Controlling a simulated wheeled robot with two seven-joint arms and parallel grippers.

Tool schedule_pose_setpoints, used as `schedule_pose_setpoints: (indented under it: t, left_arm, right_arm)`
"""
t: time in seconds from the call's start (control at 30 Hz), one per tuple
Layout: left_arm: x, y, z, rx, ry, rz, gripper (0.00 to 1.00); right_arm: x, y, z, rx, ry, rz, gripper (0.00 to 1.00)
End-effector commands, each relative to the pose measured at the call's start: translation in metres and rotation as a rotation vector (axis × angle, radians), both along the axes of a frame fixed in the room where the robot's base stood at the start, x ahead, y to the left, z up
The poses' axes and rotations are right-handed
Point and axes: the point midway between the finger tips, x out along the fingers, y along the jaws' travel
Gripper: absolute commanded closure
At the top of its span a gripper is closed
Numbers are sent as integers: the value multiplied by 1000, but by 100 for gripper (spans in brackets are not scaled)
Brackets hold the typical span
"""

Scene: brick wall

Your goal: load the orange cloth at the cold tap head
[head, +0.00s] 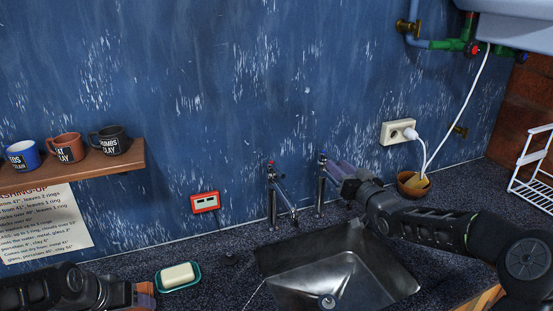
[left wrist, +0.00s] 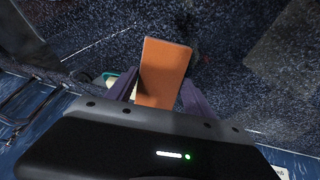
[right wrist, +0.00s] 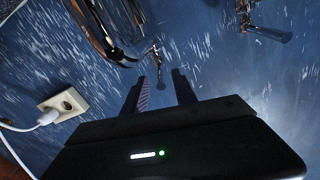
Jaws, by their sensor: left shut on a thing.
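The orange cloth (left wrist: 165,70) is a flat block shape between the fingers of my left gripper (left wrist: 163,92). My left gripper is shut on it, low at the left of the head view, where an orange edge of the cloth (head: 144,294) shows. The cold tap (head: 320,190), with a blue-marked head, stands behind the sink. My right gripper (head: 335,168) is beside the tap head, its fingers pointing at it. In the right wrist view the fingers (right wrist: 160,92) are apart and a thin metal part of the tap (right wrist: 156,52) shows just beyond them. I cannot tell if they touch.
The red-marked tap (head: 271,190) stands left of the cold tap. The metal sink (head: 285,262) lies in front. A soap dish (head: 178,288) is near my left gripper. A wooden bowl (head: 405,188), a socket (head: 398,132) and a white cable are at the right.

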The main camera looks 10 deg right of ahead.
Motion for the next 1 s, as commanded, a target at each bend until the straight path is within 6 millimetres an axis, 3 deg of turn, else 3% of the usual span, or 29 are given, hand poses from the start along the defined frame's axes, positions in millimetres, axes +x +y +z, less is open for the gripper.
schedule_pose_setpoints:
  t: [0.1, 0.3, 0.67, 1.0]
  left_arm:
    - [0, 0, 2, 0, -1, 0, 71]
    - [0, 0, 8, 0, -1, 0, 71]
    - [0, 0, 8, 0, 0, 0, 71]
    - [0, 0, 8, 0, -1, 0, 71]
  right_arm:
    - [23, 4, 0, 4, -1, 2, 66]
    - [47, 6, 1, 2, 0, 0, 66]
    - [52, 6, 0, 0, 0, 0, 66]
    - [51, 6, 0, 0, 0, -1, 94]
